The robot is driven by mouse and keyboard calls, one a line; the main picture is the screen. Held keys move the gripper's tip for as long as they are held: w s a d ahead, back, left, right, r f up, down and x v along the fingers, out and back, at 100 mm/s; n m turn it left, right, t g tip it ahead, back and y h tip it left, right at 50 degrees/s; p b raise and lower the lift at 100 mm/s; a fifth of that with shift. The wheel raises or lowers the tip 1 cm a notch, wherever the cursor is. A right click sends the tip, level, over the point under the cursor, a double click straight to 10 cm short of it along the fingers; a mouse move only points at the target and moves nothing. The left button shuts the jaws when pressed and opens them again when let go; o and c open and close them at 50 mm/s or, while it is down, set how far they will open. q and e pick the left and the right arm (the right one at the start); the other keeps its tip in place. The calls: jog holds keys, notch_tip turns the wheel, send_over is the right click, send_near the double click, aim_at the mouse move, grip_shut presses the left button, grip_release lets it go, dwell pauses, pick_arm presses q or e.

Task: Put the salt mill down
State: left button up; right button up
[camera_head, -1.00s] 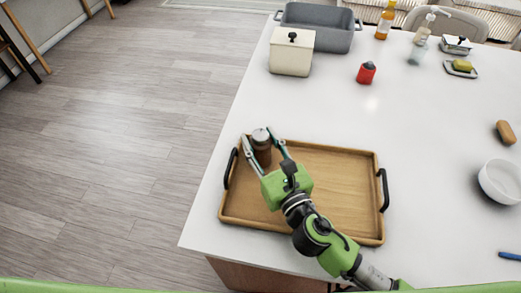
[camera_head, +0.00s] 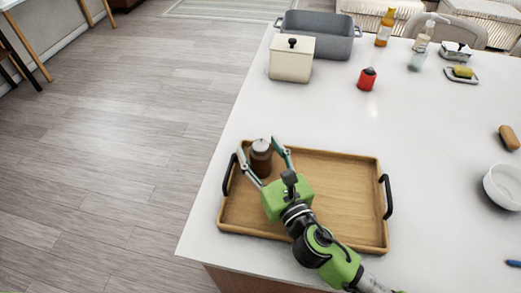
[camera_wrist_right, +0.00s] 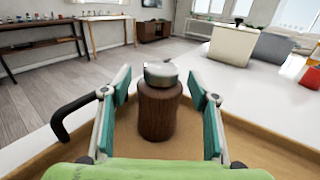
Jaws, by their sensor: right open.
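The salt mill (camera_head: 261,159) is dark brown wood with a silvery top. It stands upright on the wooden tray (camera_head: 345,200), near its far left corner. My right gripper (camera_head: 259,143) is open around the mill, one finger on each side. In the right wrist view the mill (camera_wrist_right: 159,105) stands between the teal finger pads of the gripper (camera_wrist_right: 160,88), with a gap on both sides. My left gripper is not in view.
The tray has black handles at its left and right ends. A white bowl (camera_head: 503,185) is at right. The counter between is clear.

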jog(key=shift+s+d, duration=0.15)
jog(key=shift+s, duration=0.15)
jog(key=b+v, duration=0.2)
jog(key=v, duration=0.7)
jog(key=shift+s+d+f+b, duration=0.1)
jog(key=shift+s+d+b, duration=0.05)
jog(key=shift+s+b, duration=0.25)
jog(key=shift+v, duration=0.75)
